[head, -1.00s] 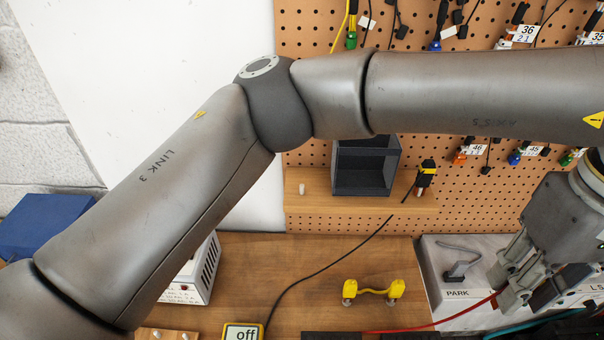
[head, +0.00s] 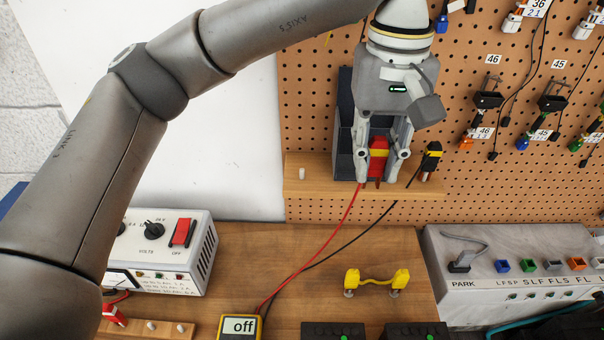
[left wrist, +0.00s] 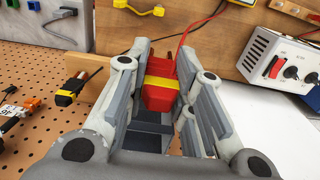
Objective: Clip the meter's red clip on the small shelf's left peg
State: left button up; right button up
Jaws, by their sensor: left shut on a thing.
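The red clip (head: 378,155) is held point-down between the fingers of my left gripper (head: 379,168), in front of the small shelf (head: 318,188). It also shows, red with a yellow band, between the fingers in the left wrist view (left wrist: 160,86). The shelf's left peg (head: 302,174) is a short white stub, bare, to the left of the gripper. The meter (head: 240,327) reads "off" at the bottom edge, partly cut off. Its red lead (head: 325,248) runs up to the clip. My right gripper is out of view.
A dark open bin (head: 346,140) stands on the shelf between peg and gripper, partly hidden by the gripper. A black clip with a yellow band (head: 431,160) is at the shelf's right end. A white power supply (head: 195,255) and yellow jumper (head: 377,281) are below.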

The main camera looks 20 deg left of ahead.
pick_arm(q)
jog(key=p, duration=0.2)
send_near(302, 169)
jog(key=shift+a+f+b, duration=0.1)
jog(key=shift+f+b, duration=0.75)
jog(key=shift+b, duration=0.4)
jog(key=shift+f+b, duration=0.4)
jog(key=shift+f, duration=0.4)
jog(key=shift+f, duration=0.1)
jog(key=shift+f+b, duration=0.9)
jog(key=shift+f, duration=0.2)
